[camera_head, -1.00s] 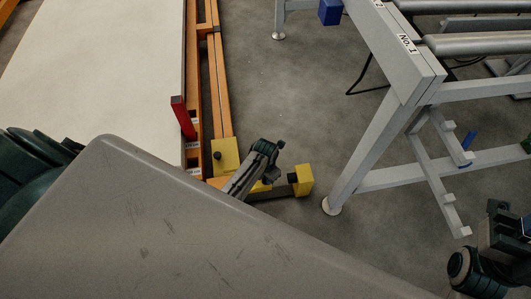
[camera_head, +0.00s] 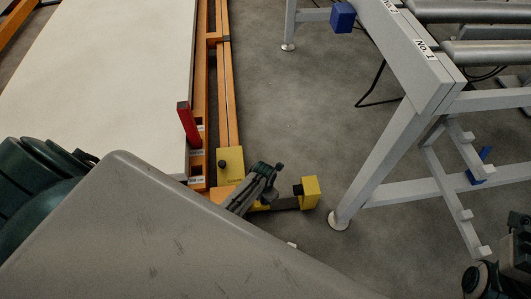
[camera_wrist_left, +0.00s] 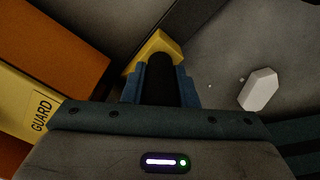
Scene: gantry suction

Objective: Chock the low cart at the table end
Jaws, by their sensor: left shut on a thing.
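My left gripper (camera_wrist_left: 160,84) is shut on the black handle (camera_wrist_left: 160,70) of a yellow block (camera_wrist_left: 155,45), seen in the left wrist view. The frame lies along a long white panel (camera_head: 110,75); I cannot tell which part is the low cart.
A small white block (camera_wrist_left: 258,90) lies on the floor. Open floor separates frame and table.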

